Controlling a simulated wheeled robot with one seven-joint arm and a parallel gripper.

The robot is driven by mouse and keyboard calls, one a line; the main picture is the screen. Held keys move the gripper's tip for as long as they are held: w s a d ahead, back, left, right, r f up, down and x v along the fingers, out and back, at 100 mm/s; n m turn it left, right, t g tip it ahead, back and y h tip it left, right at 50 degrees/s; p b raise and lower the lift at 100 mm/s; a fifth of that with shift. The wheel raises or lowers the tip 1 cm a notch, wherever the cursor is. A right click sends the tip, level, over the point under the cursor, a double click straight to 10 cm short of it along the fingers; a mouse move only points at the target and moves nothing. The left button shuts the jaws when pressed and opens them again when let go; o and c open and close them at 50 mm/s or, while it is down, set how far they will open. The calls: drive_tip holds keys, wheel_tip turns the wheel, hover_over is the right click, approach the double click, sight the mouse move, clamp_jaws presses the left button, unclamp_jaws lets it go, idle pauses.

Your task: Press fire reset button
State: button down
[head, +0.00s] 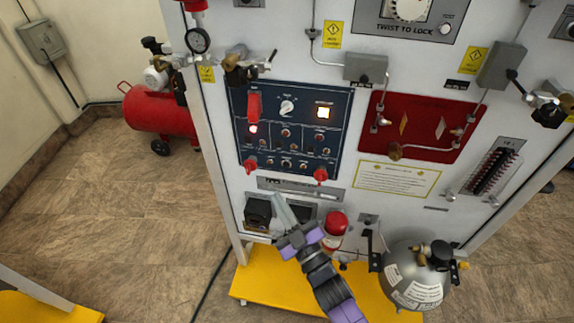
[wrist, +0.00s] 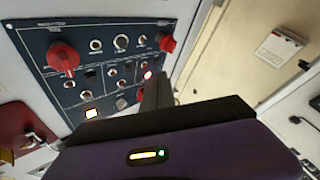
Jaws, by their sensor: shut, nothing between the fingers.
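The dark blue control panel (head: 270,142) is on the front of the white trainer cabinet. Labels are too small to read, so I cannot tell which control is the fire reset button. My gripper (head: 280,207) is shut and empty, below the panel in the head view. In the wrist view the panel appears upside down, with the lit button (wrist: 92,114) left of my gripper's dark fingers (wrist: 156,92), which partly hide the red cover.
Red knobs (head: 320,174) stick out along the panel's lower edge. A red recessed panel (head: 420,128) with pipes is to its right. A grey round tank (head: 415,272) and a red-topped part (head: 336,222) stand near my arm. Valves (head: 243,68) protrude above the panel.

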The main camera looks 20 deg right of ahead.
drive_tip(key=w+d, duration=0.5)
drive_tip(key=w, duration=0.1)
drive_tip(key=shift+w+b, duration=0.4)
drive_tip(key=shift+w, duration=0.1)
idle(1.8)
drive_tip(key=shift+w+d, duration=0.2)
drive_tip(key=shift+w, duration=0.05)
drive_tip(key=shift+w+d+b, duration=0.2)
drive_tip(key=shift+w+b, duration=0.1)
idle(0.8)
idle(0.3)
drive_tip(key=shift+s+a, duration=0.45)
drive_tip(key=shift+s, duration=0.2)
drive_tip(key=shift+s+a, duration=0.75)
drive_tip(key=shift+s, duration=0.3)
drive_tip(key=shift+s+a, duration=0.75)
drive_tip(key=shift+s, duration=0.25)
